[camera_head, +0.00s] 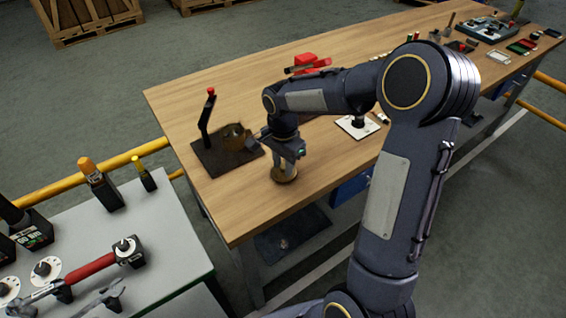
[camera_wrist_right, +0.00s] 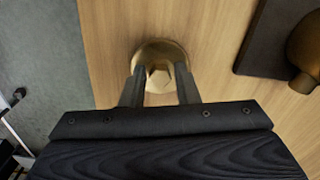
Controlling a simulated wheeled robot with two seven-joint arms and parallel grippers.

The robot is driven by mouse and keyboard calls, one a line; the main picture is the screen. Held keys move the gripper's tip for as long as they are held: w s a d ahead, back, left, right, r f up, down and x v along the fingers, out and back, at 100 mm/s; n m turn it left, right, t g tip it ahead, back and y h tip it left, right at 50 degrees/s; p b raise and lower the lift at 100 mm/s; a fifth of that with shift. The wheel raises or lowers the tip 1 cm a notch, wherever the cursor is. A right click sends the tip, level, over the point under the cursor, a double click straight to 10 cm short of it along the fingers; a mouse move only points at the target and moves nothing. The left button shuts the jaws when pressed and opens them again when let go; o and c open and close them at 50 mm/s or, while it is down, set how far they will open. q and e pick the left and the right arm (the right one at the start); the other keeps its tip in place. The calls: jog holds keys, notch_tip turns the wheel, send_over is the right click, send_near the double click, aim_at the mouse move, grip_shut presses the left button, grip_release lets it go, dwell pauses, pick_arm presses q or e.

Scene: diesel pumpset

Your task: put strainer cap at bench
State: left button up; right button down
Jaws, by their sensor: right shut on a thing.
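The strainer cap (camera_head: 284,174) is a round brass piece with a hex boss on top. It is at the wooden bench (camera_head: 290,215), near the front left part of its top. My right gripper (camera_head: 287,162) points down and is shut on the cap. The right wrist view shows both fingers of the gripper (camera_wrist_right: 160,84) on either side of the hex boss, with the round brass flange of the cap (camera_wrist_right: 160,50) beyond them. I cannot tell whether the cap touches the wood. My left gripper is not in view.
A dark plate with a brass body (camera_head: 234,138) and a black lever (camera_head: 207,118) stands just left of the gripper. Red parts (camera_head: 305,62) and a white plate (camera_head: 356,126) lie farther back. A grey tool table (camera_head: 165,255) stands at the left. The bench's front corner is clear.

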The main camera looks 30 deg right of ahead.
jog(key=shift+f, duration=0.35)
jog(key=c, duration=1)
grip_release()
jog(key=shift+r, duration=0.1)
jog(key=shift+r+p, duration=2.4)
jog(key=shift+r, duration=1.05)
